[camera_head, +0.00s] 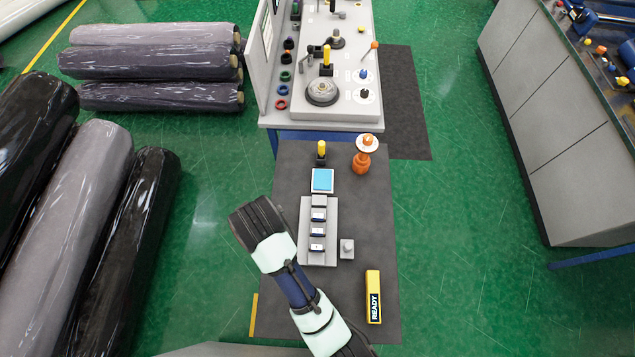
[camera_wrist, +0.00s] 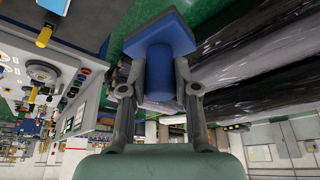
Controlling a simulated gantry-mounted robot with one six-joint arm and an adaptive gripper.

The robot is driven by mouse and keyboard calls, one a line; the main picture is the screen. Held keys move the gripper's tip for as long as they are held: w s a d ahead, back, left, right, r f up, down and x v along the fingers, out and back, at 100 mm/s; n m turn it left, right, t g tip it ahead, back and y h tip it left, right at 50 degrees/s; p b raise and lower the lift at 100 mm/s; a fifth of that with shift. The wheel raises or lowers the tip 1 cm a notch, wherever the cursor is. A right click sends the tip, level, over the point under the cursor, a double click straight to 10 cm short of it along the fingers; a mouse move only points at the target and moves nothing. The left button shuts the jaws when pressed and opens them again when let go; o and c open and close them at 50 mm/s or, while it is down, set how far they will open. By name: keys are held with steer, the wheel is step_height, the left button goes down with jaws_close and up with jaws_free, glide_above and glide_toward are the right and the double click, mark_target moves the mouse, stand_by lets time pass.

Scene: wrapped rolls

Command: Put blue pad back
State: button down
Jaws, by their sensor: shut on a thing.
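In the wrist view my gripper (camera_wrist: 159,90) is shut on the stem of a blue pad (camera_wrist: 158,36). The pad has a wide, flat blue head at the end of a blue cylinder, held away from any surface as far as I can see. In the head view the dark end of my arm is left of the grey rack on the mat; the fingers and held pad are hidden there. A light-blue square in a white frame (camera_head: 322,180) lies on the mat behind the rack.
The dark mat (camera_head: 345,300) holds a grey rack (camera_head: 305,258), a small grey block (camera_head: 347,249), an orange stand (camera_head: 363,160), a yellow-topped post (camera_head: 321,150) and a yellow READY block (camera_head: 373,297). A control console (camera_head: 360,105) stands behind. Wrapped rolls (camera_head: 85,220) lie left.

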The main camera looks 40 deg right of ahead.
steer(key=s+d+f+b, duration=0.2)
steer(key=d+f+b, duration=0.1)
steer(key=d, duration=0.4)
steer(key=s+d+f+n+b, duration=0.1)
steer(key=d+f+b, duration=0.2)
steer(key=d, duration=0.4)
steer(key=s+d+f+b, duration=0.2)
steer(key=d+f+b, duration=0.1)
steer(key=d, duration=0.4)
steer(key=s+d+f+n+y+b, duration=0.15)
steer(key=s+d+b, duration=0.35)
steer(key=s+d, duration=0.7)
steer(key=shift+h, duration=0.25)
steer(key=f+b, duration=0.1)
steer(key=f, duration=0.6)
steer(key=w+d+f+b, duration=0.1)
steer(key=f, duration=0.5)
steer(key=w+f+b, duration=0.1)
steer(key=f, duration=0.6)
steer(key=shift+w+d+f, duration=0.15)
steer(key=shift+d+f, duration=0.2)
steer(key=shift+f+b, duration=0.1)
steer(key=shift+b, duration=0.2)
steer(key=c, duration=0.9)
jaws_free()
steer(key=shift+o, duration=0.2)
steer(key=p+v, duration=0.2)
steer(key=v, duration=1)
steer(key=shift+w, duration=0.1)
